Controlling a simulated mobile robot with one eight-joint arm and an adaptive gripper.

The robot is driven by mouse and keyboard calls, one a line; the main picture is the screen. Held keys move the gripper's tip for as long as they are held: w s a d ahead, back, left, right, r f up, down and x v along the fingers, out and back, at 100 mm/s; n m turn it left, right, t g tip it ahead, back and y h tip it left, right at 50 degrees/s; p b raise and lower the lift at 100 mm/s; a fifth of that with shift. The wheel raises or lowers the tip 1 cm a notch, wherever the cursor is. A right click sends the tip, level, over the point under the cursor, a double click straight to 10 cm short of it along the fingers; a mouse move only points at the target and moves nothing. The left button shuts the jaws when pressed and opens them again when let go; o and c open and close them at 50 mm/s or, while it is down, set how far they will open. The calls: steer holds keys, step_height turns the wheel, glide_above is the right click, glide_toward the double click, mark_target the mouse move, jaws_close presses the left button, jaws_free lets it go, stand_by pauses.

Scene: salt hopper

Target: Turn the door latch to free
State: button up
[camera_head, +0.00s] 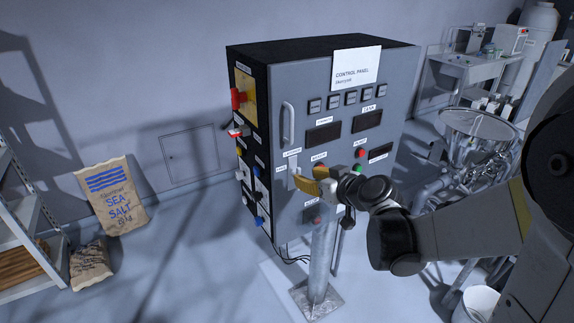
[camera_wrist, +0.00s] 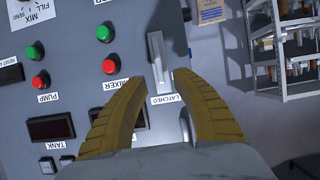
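The door latch (camera_head: 293,170) is a pale upright lever on the front of the grey control panel (camera_head: 360,75), near its left edge. In the wrist view, which shows the panel upside down, the latch (camera_wrist: 158,60) lies lengthwise up the picture, with a "LATCHED" label (camera_wrist: 165,99) at its near end. My gripper (camera_head: 308,178) has yellow fingers and is close to the panel, beside the latch. In the wrist view my gripper (camera_wrist: 157,76) is open, its fingertips either side of the latch's lower end. Contact cannot be told.
A door handle (camera_head: 287,123) stands out above the latch. Red and green buttons (camera_head: 360,153) sit to the right, and a red switch (camera_head: 238,98) is on the panel's side. A salt sack (camera_head: 113,200) and shelves (camera_head: 25,230) stand left; a metal hopper (camera_head: 478,125) is right.

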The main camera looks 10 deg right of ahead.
mark_target(298, 190)
steer(key=x, duration=0.5)
steer(key=shift+w+a+b, duration=0.1)
steer(key=shift+w+b, duration=0.1)
steer(key=shift+b, duration=0.15)
jaws_close()
